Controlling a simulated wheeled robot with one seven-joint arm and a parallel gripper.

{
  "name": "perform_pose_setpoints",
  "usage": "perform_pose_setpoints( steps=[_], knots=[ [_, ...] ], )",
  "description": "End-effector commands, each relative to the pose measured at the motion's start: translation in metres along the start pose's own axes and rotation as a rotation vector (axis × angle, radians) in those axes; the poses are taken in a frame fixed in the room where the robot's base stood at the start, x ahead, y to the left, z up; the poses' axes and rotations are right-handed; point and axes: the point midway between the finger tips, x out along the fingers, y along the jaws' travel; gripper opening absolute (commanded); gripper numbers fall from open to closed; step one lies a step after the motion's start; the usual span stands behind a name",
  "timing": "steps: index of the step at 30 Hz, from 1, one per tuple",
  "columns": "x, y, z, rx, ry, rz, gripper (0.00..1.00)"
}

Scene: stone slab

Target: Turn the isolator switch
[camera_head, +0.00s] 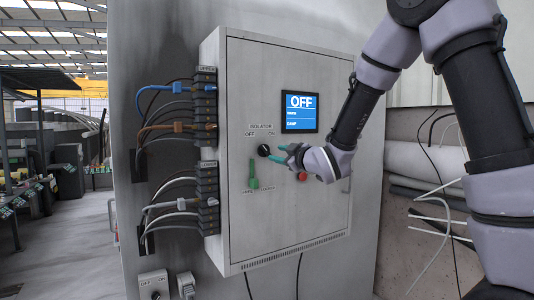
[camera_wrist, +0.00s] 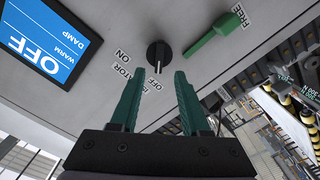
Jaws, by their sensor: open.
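The isolator switch (camera_head: 264,150) is a round black knob on the front of a grey cabinet, under the label ISOLATOR with OFF at its left and ON at its right. In the wrist view the knob (camera_wrist: 159,54) is ahead of my gripper, its pointer near the OFF label. The screen (camera_head: 300,112) above right reads OFF. My gripper (camera_head: 281,155) is just right of the knob in the head view. In the wrist view its two green fingers (camera_wrist: 157,88) are apart, with nothing between them. The fingertips appear short of the knob.
A green lever (camera_head: 254,175) is below the knob, and a red button (camera_head: 302,176) is to the lower right. Cables plug into black connectors (camera_head: 207,140) along the cabinet's left side. A small switch box (camera_head: 153,284) is at the lower left.

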Motion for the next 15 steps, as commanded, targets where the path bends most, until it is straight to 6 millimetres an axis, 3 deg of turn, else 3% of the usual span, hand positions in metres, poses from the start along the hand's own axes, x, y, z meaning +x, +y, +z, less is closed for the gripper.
perform_pose_setpoints(
  steps=[6, 15],
  knots=[
    [0.042, -0.001, 0.0, 0.0, 0.0, -0.001, 0.46],
    [0.067, 0.0, 0.0, 0.001, -0.001, -0.001, 0.46]
  ],
)
